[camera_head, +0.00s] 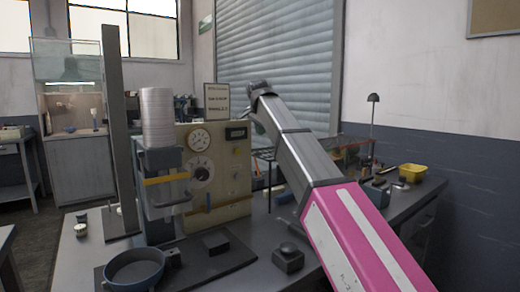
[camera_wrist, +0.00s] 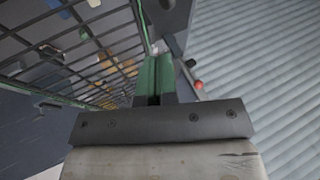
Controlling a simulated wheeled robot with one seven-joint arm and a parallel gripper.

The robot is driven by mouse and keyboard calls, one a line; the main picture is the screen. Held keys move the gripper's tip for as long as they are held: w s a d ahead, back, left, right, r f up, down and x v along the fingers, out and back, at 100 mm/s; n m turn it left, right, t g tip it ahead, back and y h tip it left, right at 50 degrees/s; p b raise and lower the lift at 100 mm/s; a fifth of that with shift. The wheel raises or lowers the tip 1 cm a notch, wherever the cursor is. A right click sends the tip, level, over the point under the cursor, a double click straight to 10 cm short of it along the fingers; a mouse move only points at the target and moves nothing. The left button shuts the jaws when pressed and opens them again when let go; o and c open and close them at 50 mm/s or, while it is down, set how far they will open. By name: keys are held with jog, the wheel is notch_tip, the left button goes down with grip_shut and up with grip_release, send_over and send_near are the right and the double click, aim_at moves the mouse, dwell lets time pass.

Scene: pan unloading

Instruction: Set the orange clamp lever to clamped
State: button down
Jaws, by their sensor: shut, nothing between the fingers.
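An orange bar (camera_head: 167,179), which looks like the clamp lever, lies nearly level across the front of the grey device left of centre in the head view. I cannot tell from this view whether it is clamped. My gripper is far to the right of it, behind the instrument panel near the shutter, and mostly hidden by my arm in the head view. In the wrist view my gripper (camera_wrist: 155,75) has green fingers held together with nothing between them. The orange bar is not recognisable in the wrist view.
A beige panel with dials (camera_head: 232,160) stands beside the device. A tall dark post (camera_head: 117,130) rises at left. A round pan (camera_head: 134,270) and a dark block (camera_head: 288,258) are on the bench. A wire rack (camera_wrist: 85,60) is close to my gripper; a shutter (camera_wrist: 260,70) is behind.

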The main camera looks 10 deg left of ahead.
jog(key=shift+s+a, duration=0.35)
jog(key=shift+a, duration=0.1)
jog(key=x, duration=1)
jog(key=shift+a, duration=0.15)
jog(key=shift+w+a+g, duration=0.25)
jog(key=shift+w+g, duration=0.05)
jog(key=shift+w, duration=0.05)
